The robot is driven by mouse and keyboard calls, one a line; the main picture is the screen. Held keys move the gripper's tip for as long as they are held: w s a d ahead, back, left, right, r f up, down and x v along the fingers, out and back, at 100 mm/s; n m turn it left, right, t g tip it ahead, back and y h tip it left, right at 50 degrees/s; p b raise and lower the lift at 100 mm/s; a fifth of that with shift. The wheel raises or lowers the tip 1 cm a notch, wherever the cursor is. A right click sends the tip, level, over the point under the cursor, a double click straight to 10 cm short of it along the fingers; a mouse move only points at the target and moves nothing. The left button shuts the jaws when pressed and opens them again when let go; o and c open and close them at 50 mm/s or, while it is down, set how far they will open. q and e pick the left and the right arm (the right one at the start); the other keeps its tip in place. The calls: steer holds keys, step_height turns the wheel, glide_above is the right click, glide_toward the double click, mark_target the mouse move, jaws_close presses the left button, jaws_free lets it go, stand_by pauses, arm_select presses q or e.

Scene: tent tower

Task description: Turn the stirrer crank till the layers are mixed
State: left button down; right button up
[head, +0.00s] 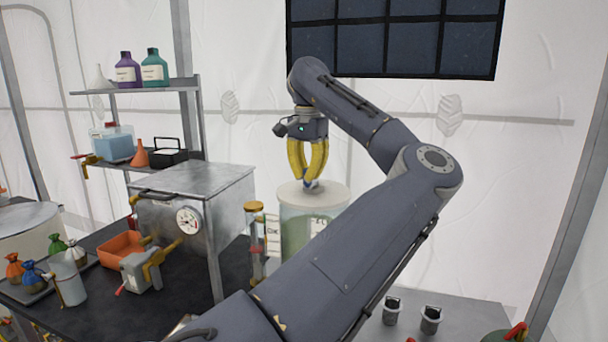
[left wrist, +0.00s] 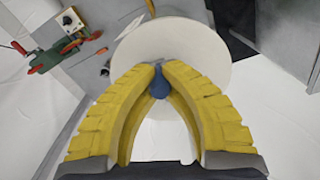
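The stirrer is a clear cylindrical vessel (head: 300,232) with a round pale lid (head: 330,199), standing behind my left arm in the head view. Its contents look pale green, and my arm hides part of its front. The crank's blue knob (left wrist: 160,86) is above the lid, which fills the upper middle of the left wrist view (left wrist: 205,55). My left gripper (head: 309,180) points down over the lid, its yellow fingers closed in around the knob; the wrist view shows the knob between the fingers (left wrist: 158,70). The crank's arm is mostly hidden. My right gripper is not in view.
A metal box with a dial (head: 188,220) stands left of the vessel. A tall narrow cylinder with a yellow top (head: 256,240) is close beside it. A shelf (head: 140,90) with bottles is behind. Two dark cups (head: 430,320) stand at the front right.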

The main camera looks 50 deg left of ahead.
arm_select(q)
steer(key=shift+d+n, duration=0.2)
steer(key=shift+n, duration=0.3)
steer(key=shift+w, duration=0.1)
steer(key=c, duration=1.3)
jaws_free()
steer(key=shift+o, duration=0.2)
step_height(320, 180, up, 12)
